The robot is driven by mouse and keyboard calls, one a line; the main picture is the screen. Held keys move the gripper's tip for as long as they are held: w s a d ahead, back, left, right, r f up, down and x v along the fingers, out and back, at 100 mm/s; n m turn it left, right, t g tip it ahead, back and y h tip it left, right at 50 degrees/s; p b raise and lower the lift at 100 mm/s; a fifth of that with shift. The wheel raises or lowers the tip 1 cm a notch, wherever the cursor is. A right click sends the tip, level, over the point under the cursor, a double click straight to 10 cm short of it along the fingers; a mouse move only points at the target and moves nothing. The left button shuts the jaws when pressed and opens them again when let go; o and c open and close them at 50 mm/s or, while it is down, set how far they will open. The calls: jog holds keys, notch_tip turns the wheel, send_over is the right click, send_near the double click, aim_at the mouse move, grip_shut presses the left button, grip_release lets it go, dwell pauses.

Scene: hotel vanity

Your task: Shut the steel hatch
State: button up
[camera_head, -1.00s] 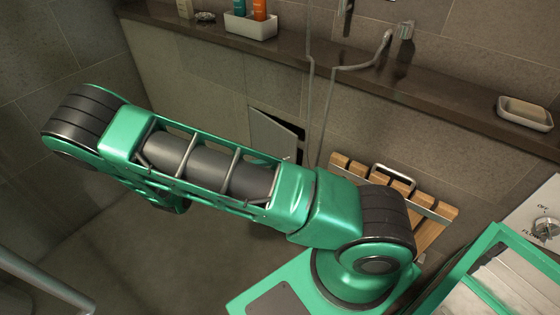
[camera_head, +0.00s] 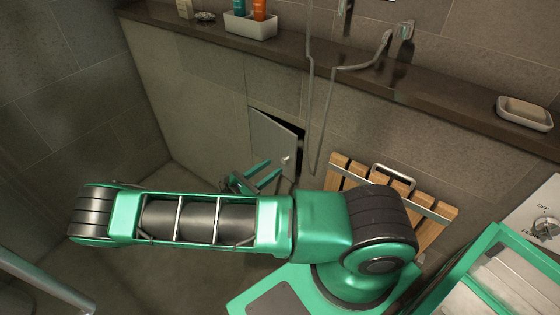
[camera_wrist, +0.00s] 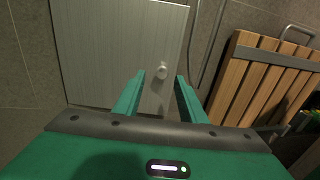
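The steel hatch (camera_head: 270,143) is a grey door low in the tiled wall. It stands ajar, with a dark gap along its top and right edge. It has a small round knob (camera_head: 285,160) near its right side. In the wrist view the hatch (camera_wrist: 115,45) fills the upper left, and the knob (camera_wrist: 161,71) shows just beyond and between my fingertips. My gripper (camera_wrist: 160,82) is open and empty, with its two green fingers apart. In the head view my gripper (camera_head: 268,175) is in front of the hatch's lower part; whether it touches is unclear.
A wooden slatted seat (camera_head: 430,205) with a metal rail is on the wall right of the hatch. A shower hose (camera_head: 328,110) hangs between them. A ledge (camera_head: 440,115) above holds a bottle caddy (camera_head: 250,26) and a soap dish (camera_head: 524,112).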

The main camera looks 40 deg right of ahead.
aim_at(282, 160)
jog(key=shift+w+d, duration=0.2)
jog(key=shift+d, duration=0.9)
jog(key=shift+w+d, duration=0.15)
jog(key=shift+d, duration=0.9)
jog(key=c, duration=0.9)
jog(key=shift+w+a, duration=0.1)
grip_shut()
